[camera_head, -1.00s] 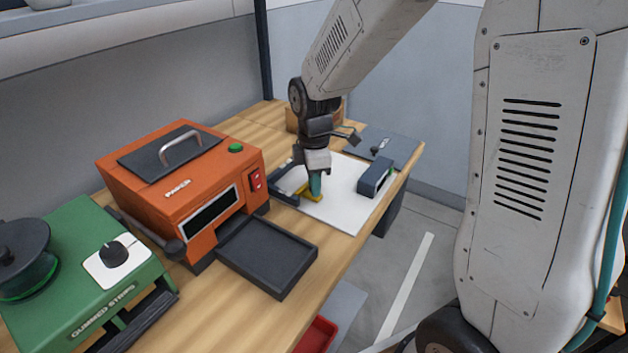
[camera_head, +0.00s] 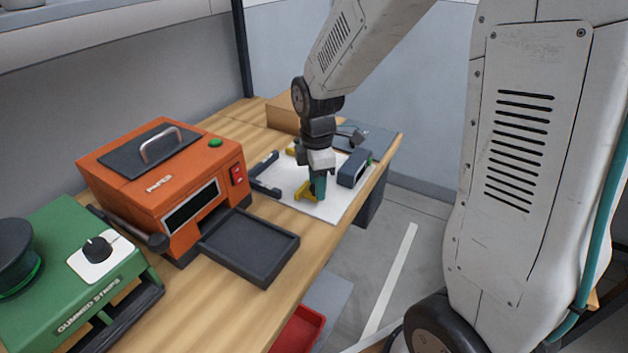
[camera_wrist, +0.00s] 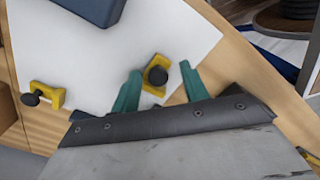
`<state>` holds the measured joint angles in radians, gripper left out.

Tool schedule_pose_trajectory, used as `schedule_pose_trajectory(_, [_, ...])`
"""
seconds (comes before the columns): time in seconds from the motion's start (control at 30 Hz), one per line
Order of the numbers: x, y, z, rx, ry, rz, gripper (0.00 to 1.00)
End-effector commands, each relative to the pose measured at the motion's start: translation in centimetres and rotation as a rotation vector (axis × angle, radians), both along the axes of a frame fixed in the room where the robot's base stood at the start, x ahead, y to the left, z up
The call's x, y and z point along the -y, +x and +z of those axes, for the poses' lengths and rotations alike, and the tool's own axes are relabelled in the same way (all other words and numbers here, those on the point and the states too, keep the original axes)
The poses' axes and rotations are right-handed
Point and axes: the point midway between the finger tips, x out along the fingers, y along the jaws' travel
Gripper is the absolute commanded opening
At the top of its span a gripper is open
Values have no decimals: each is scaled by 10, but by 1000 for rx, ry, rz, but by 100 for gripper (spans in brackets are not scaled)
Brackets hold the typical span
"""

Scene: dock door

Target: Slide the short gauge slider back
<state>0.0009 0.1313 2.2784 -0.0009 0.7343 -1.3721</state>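Two yellow sliders with black knobs show at the white board (camera_head: 328,211). One yellow slider (camera_head: 304,192) is at the near edge, beside my gripper (camera_head: 318,194); it also shows in the wrist view (camera_wrist: 158,86). The other yellow slider (camera_head: 291,149) is farther back, and it shows at the left of the wrist view (camera_wrist: 45,94). I cannot tell which is the short gauge slider. In the wrist view my gripper (camera_wrist: 160,71) is open, its teal fingers on either side of the near slider's knob with gaps visible. Contact is not visible.
A dark blue block (camera_head: 354,167) stands on the board's right side, and a dark bracket (camera_head: 264,178) lies at its left. An orange machine (camera_head: 160,180) with a dark tray (camera_head: 250,247) and a green dispenser (camera_head: 70,245) occupy the table's left. A red bin (camera_head: 297,330) is below the table edge.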

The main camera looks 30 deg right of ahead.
Motion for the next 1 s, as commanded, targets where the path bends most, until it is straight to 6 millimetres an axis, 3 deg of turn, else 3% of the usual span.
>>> schedule_pose_trajectory(0.27, [-2, 1, 8, 5, 0, 2, 45])
schedule_pose_trajectory(0.7, [-1, 1, 73, 3, 0, 1, 45])
schedule_pose_trajectory(1.0, [-1, 0, 78, 1, 0, 1, 45])
